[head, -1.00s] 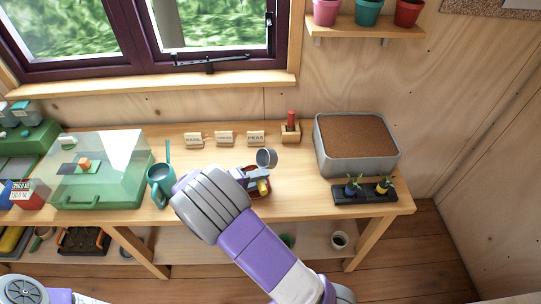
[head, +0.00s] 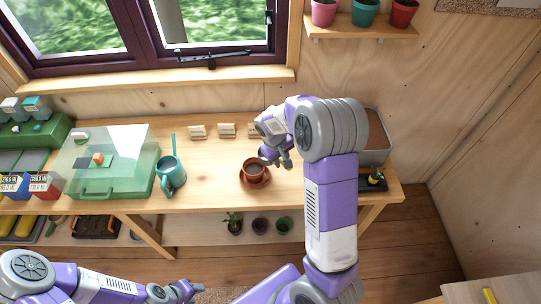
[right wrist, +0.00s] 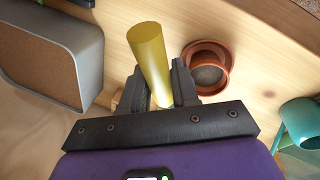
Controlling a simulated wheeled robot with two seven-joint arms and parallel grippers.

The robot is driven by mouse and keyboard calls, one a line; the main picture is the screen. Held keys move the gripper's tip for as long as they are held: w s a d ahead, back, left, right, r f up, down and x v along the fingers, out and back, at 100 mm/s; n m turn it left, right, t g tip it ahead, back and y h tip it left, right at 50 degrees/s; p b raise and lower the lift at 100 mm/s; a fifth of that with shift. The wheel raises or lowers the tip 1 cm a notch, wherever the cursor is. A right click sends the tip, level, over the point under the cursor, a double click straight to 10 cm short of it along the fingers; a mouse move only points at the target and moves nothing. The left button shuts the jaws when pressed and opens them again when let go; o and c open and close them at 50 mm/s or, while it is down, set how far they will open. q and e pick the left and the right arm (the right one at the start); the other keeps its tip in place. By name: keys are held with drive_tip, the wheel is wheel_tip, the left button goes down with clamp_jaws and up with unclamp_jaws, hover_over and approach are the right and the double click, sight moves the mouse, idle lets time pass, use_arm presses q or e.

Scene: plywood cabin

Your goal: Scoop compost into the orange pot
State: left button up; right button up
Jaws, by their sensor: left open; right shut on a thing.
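The orange pot (head: 253,168) stands upright on an orange saucer on the bench; it also shows in the right wrist view (right wrist: 208,74). Its inside looks grey-brown; I cannot tell how full it is. My right gripper (head: 280,155) is just right of and above the pot, shut on the yellow handle of the scoop (right wrist: 150,62). The scoop's head is hard to make out. The grey compost tub (head: 377,150) is at the right, mostly behind my right arm; its brown compost (right wrist: 55,52) shows in the right wrist view. My left gripper (head: 184,290) is low at the bottom, open and empty, away from the bench.
A teal watering can (head: 171,174) stands left of the pot, beside a clear-lidded green propagator (head: 105,165). Small wooden labels (head: 198,132) stand behind. A black seedling tray (head: 373,182) is at the right front. Small pots (head: 260,226) sit on the lower shelf.

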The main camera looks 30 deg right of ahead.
idle(0.3)
drive_tip(key=p+v, duration=0.1)
drive_tip(key=v, duration=0.1)
drive_tip(key=d+p+v, duration=0.1)
drive_tip(key=p+v, duration=0.1)
drive_tip(key=shift+r, duration=0.1)
idle(0.8)
